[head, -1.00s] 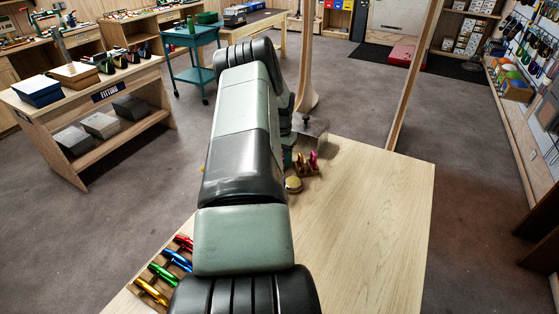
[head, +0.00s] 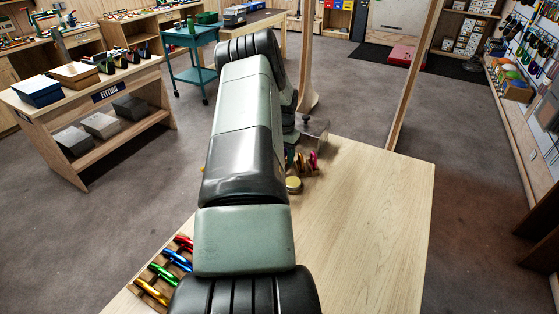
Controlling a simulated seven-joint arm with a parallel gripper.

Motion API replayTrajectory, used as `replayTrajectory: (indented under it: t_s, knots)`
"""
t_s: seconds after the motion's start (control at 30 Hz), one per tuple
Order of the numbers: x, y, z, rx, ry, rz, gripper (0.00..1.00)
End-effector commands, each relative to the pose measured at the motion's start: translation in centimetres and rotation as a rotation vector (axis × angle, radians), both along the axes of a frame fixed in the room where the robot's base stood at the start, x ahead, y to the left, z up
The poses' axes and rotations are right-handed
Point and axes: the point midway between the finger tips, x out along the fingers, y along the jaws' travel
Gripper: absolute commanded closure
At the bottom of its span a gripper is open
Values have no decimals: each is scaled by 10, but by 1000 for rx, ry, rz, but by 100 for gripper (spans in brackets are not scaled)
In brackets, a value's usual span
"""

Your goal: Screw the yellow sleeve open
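My own arm covers the middle of the head view and hides my gripper, so I cannot see its fingers or whether they hold anything. No yellow sleeve can be made out clearly. A gold-yellow carabiner (head: 151,291) lies at the front of a row at the table's left edge. Behind it lie a green carabiner (head: 163,273), a blue one (head: 177,260) and a red one (head: 185,243). A small round yellow-topped thing (head: 293,184) stands on the table just right of my arm.
Small pink-red pieces (head: 313,161) stand at the far left part of the wooden table (head: 370,230), close to my arm. A wooden post rises behind them. The table's right half is bare. A shelf unit (head: 95,80) and a teal trolley (head: 190,40) stand farther off.

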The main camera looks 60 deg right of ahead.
Motion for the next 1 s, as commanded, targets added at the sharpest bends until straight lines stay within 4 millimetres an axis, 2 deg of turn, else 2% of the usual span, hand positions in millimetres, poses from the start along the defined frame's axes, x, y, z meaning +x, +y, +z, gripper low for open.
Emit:
replayTrajectory:
  t_s: [0.43, 0.8, 1.0]
  knots:
    - [0, 0, 16, -1, 0, 0, 53]
    - [1, 0, 17, 0, 0, 0, 53]
    - [9, 0, 17, 0, 0, 2, 53]
